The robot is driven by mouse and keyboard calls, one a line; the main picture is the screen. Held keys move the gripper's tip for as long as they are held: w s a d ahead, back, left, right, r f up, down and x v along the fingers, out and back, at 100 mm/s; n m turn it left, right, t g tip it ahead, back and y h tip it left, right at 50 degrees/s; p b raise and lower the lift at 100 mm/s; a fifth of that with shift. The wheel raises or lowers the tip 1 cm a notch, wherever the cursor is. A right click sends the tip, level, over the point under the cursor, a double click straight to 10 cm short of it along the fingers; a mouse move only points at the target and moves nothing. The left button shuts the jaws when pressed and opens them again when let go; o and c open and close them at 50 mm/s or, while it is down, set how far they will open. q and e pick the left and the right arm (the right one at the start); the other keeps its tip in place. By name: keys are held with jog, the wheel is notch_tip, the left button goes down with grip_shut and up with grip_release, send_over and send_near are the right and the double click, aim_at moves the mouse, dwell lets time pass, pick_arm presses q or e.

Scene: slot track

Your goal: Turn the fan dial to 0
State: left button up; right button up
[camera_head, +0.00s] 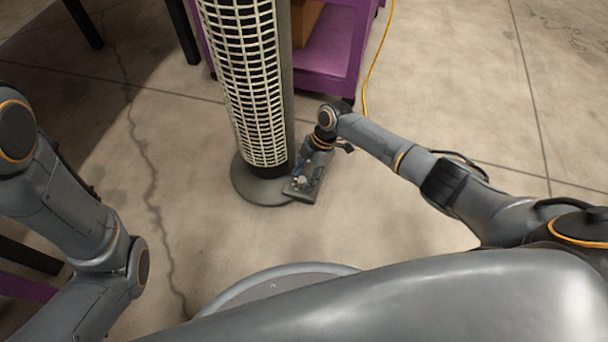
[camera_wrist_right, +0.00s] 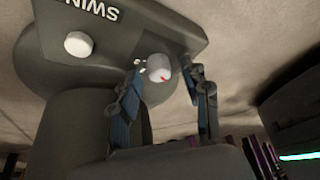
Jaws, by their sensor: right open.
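The tower fan (camera_head: 245,85) stands upright on a round base, with a small grey control panel (camera_head: 301,194) at its lower right. In the right wrist view the panel (camera_wrist_right: 165,28) has "SWIN" lettering, upside down, and a plain white knob (camera_wrist_right: 78,43) near it. A second white dial (camera_wrist_right: 156,64) has a red mark and small pale marks beside it; their numbers are unreadable. My right gripper (camera_head: 306,177) is over the panel. Its open fingers (camera_wrist_right: 166,78) are on either side of the red-marked dial; contact cannot be told. My left gripper is out of view.
A purple cart (camera_head: 335,45) with a box (camera_head: 305,22) stands behind the fan. A yellow cable (camera_head: 372,65) runs down beside it to the floor. My left arm hangs at the left.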

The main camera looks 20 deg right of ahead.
jog(key=v, duration=1.2)
jog(key=shift+f, duration=0.1)
